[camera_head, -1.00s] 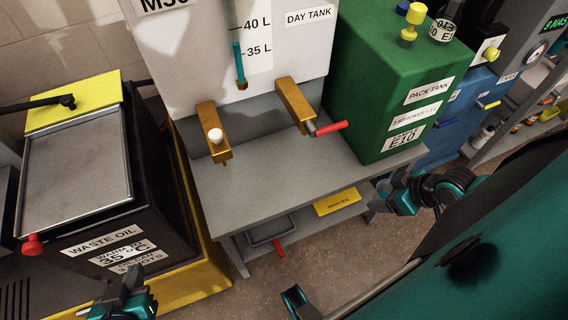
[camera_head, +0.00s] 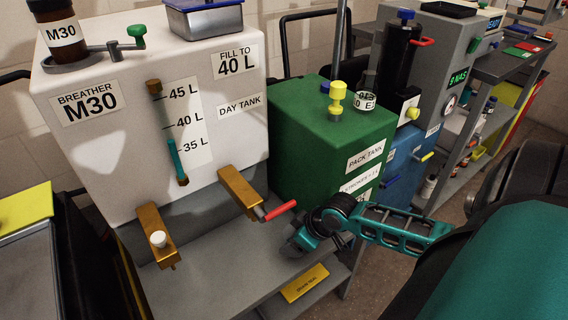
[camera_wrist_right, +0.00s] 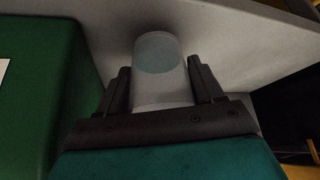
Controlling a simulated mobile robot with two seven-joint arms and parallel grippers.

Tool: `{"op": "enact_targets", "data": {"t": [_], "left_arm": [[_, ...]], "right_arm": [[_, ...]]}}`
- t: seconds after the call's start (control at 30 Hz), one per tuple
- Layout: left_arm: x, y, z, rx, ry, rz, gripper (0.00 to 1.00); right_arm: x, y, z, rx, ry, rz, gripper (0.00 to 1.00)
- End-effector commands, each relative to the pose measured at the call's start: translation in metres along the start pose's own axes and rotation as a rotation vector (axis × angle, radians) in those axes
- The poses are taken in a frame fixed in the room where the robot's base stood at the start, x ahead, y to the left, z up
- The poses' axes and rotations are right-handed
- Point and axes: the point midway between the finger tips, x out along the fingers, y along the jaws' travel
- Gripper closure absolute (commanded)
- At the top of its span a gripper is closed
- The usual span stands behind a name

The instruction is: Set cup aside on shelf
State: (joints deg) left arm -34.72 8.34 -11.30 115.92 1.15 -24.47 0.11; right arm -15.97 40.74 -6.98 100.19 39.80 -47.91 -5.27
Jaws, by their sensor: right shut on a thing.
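The cup (camera_wrist_right: 158,72) is clear and greyish, and it sits between the two dark fingers of my right gripper (camera_wrist_right: 160,68) in the right wrist view. The fingers are shut on its sides. In the head view my right gripper (camera_head: 301,241) is at the right part of the grey shelf (camera_head: 215,275), in front of the green pack tank (camera_head: 315,140). The cup cannot be made out there. Whether the cup touches the shelf I cannot tell. My left gripper is not in view.
The white day tank (camera_head: 110,150) stands behind the shelf. A yellow label (camera_head: 304,283) is below the shelf. The shelf's front middle looks clear.

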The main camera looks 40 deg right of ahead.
Motion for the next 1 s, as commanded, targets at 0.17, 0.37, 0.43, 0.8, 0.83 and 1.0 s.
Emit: {"op": "enact_targets", "data": {"t": [0.17,0.37,0.43,0.8,0.83,1.0], "left_arm": [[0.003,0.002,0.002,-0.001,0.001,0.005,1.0],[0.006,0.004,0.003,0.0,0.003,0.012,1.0],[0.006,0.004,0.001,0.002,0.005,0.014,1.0],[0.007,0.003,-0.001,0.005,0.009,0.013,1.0],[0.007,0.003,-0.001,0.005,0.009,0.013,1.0],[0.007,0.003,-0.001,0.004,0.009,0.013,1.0]], "right_arm": [[0.013,0.0,-0.021,0.0,0.005,0.0,0.63],[0.029,0.0,-0.021,0.001,-0.001,0.0,0.63],[0.03,0.0,-0.021,0.0,-0.001,0.0,0.63],[0.032,0.0,-0.02,-0.001,0.001,0.0,0.32],[0.032,0.0,-0.02,-0.001,0.001,0.0,0.29],[0.032,0.0,-0.02,-0.001,0.001,0.0,0.13]]}}
